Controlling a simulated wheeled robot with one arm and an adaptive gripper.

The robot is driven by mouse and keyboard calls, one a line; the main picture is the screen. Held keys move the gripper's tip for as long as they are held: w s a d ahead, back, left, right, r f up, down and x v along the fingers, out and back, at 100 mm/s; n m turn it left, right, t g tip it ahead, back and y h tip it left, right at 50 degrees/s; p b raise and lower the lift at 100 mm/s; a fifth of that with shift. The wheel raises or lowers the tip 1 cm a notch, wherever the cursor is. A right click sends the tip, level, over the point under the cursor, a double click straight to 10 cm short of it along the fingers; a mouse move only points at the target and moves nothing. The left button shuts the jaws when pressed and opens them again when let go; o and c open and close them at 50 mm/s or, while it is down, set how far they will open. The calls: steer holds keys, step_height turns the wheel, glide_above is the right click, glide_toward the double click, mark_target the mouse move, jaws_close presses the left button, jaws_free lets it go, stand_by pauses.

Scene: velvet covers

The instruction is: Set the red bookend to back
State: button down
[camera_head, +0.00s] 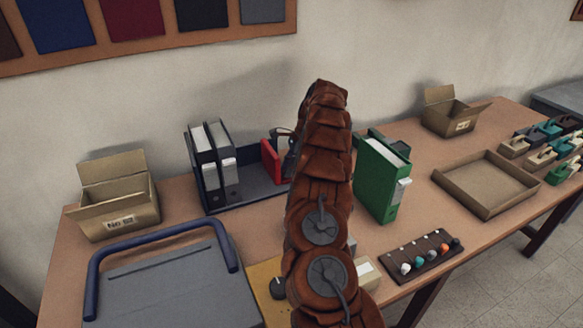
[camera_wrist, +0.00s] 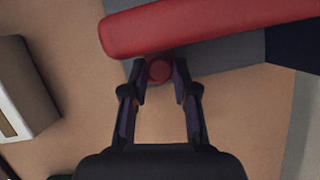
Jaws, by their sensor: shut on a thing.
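The red bookend (camera_head: 271,162) stands upright on the dark grey rack (camera_head: 246,191), to the right of two dark binders (camera_head: 212,160) and apart from them. In the wrist view the bookend (camera_wrist: 215,25) is a long red bar across the top, with a round red knob on its near side. My gripper (camera_wrist: 160,75) has its two fingertips on either side of this knob and is shut on it. In the head view my arm hides most of the gripper and the rack's right part.
A green binder (camera_head: 380,178) stands right of my arm. An open carton (camera_head: 115,196) is at the left, another (camera_head: 452,112) at the back right. A shallow tray (camera_head: 446,202) and a knobbed board (camera_head: 421,257) lie to the right. A blue-handled grey device (camera_head: 170,290) is front left.

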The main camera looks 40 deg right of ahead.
steer(key=shift+d, duration=0.25)
steer(key=c, duration=1.1)
jaws_free()
steer(key=shift+s+d, duration=0.1)
steer(key=shift+c, duration=0.2)
steer(key=shift+o, duration=1.3)
steer(key=shift+r, duration=0.1)
steer(key=w+v, duration=0.1)
steer(key=v, duration=0.6)
steer(key=shift+s+r, duration=0.15)
steer(key=shift+s, duration=0.3)
